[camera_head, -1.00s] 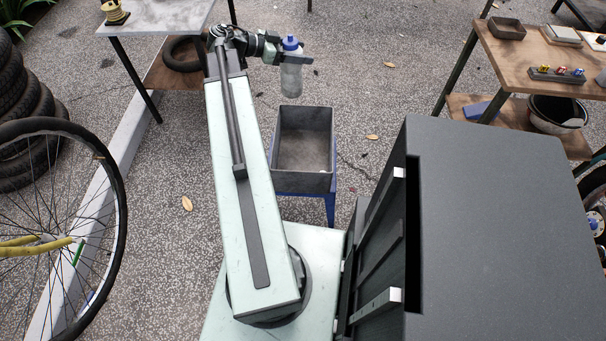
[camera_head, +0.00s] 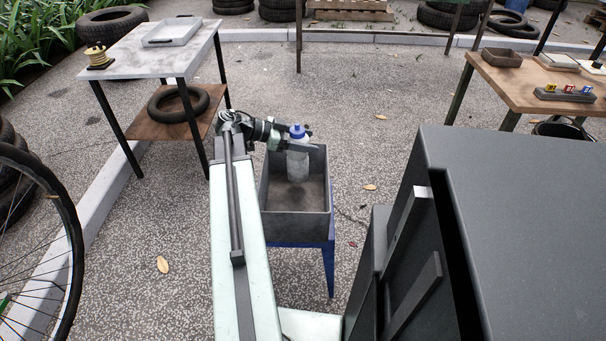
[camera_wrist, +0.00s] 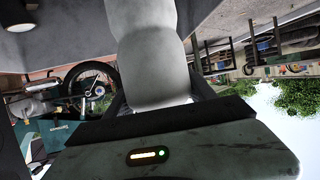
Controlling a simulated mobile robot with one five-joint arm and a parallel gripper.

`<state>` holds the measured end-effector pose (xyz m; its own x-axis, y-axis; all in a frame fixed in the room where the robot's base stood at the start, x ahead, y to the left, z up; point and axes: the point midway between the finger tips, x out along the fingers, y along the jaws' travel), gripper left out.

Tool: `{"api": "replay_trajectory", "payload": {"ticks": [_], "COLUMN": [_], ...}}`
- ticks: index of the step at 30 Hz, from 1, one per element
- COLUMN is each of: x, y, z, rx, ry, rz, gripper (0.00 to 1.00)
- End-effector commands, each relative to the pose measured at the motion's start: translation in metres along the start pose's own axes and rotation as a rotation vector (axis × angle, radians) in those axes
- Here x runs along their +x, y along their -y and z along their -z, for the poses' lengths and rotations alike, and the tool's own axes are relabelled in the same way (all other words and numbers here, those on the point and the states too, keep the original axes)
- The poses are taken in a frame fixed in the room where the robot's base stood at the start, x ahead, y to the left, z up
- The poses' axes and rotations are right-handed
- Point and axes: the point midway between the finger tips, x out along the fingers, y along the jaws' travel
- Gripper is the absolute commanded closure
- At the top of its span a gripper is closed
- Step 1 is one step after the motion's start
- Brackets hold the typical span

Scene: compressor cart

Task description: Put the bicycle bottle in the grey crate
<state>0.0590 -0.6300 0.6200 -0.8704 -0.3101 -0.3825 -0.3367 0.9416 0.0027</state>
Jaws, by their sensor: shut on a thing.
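The bicycle bottle (camera_head: 298,164) is clear-grey with a blue cap and stands upright in my gripper (camera_head: 300,145). My gripper is shut on it just below the cap. In the head view the bottle overlaps the inside of the grey crate (camera_head: 294,225), and its lower end shows against the crate's far inner part. Whether it touches the crate floor, I cannot tell. The crate is open-topped and rests on a blue stand (camera_head: 330,262). In the wrist view the bottle's pale body (camera_wrist: 150,60) fills the middle, close to the camera.
A pale table (camera_head: 150,55) with a spool (camera_head: 97,57) and a tray (camera_head: 172,32) stands at the left, a tyre (camera_head: 178,103) on its lower shelf. A wooden table (camera_head: 535,85) stands at the right. A large dark cabinet (camera_head: 520,230) fills the lower right.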

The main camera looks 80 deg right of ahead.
Motion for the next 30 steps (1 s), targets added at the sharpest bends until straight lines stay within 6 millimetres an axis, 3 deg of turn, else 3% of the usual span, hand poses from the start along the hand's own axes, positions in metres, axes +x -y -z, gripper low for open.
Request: {"api": "replay_trajectory", "payload": {"ticks": [1,8,15,26,27,29,30], "x": [0.008,0.009,0.023,0.022,0.022,0.022,0.022], "y": [0.0,0.0,0.0,0.001,0.001,0.001,0.001], "z": [-0.018,-0.023,-0.057,-0.057,-0.057,-0.056,-0.056], "rx": [0.0,0.0,-0.001,-0.001,-0.001,-0.001,-0.001], "ry": [-0.001,-0.001,-0.001,-0.001,0.0,0.0,0.0], "rz": [0.0,0.001,0.001,0.002,0.002,0.002,0.002], "gripper": [1.0,1.0,1.0,1.0,0.34,0.17,0.15]}}
